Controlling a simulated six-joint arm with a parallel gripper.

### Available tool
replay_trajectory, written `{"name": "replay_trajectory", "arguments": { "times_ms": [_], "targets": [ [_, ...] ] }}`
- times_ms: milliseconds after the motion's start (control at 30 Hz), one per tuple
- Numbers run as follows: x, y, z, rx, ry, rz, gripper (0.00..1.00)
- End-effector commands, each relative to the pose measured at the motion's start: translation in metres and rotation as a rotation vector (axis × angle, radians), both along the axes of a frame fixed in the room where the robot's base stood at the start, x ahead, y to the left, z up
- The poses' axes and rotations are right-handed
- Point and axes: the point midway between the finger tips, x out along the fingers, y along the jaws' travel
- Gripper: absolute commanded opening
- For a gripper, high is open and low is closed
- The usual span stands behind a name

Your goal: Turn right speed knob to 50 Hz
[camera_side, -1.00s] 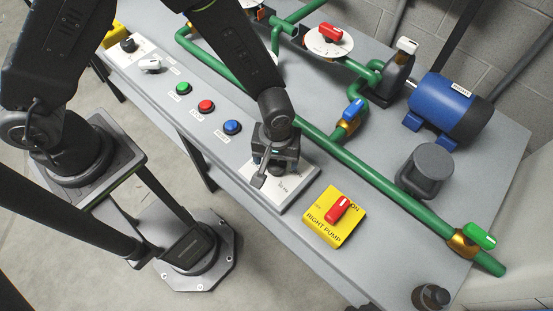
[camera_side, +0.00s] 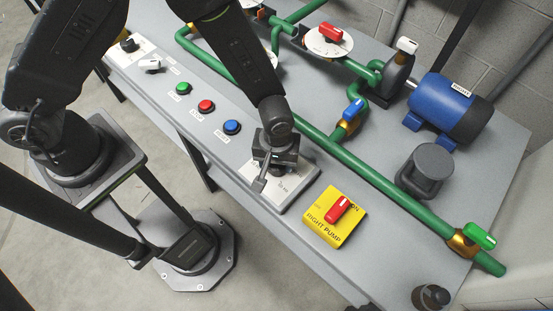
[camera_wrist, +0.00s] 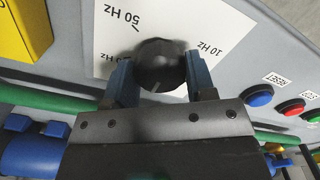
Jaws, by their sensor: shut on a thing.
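The right speed knob (camera_wrist: 158,62) is round and black and sits on a white dial plate (camera_wrist: 210,20). In the wrist view the plate reads "50 Hz" above the knob and "10 Hz" to its right; a third label at the left is partly hidden. My gripper (camera_wrist: 160,82) is shut on the knob, with one finger on each side. No pointer mark on the knob can be made out. In the side view my gripper (camera_side: 269,172) is over the dial plate (camera_side: 298,188) and hides the knob.
A yellow right pump box (camera_side: 322,226) with a red switch (camera_side: 338,208) stands close to the right of the plate. Green, red and blue buttons (camera_side: 232,127) lie to the left. A green pipe (camera_side: 375,178) runs behind. The panel's front edge is close.

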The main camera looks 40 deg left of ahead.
Motion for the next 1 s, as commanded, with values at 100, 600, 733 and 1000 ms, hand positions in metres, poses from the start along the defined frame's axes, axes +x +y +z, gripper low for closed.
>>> {"name": "replay_trajectory", "arguments": {
  "times_ms": [100, 600, 733, 1000],
  "targets": [
    [0.0000, 0.0000, 0.0002, 0.000, 0.000, -0.001, 0.27],
    [-0.0003, -0.0002, 0.0001, -0.001, 0.002, -0.201, 0.27],
    [-0.0004, -0.0003, 0.0001, -0.001, 0.002, -0.318, 0.27],
    [-0.0006, -0.0002, 0.0001, 0.000, 0.002, -0.575, 0.27]
  ]
}}
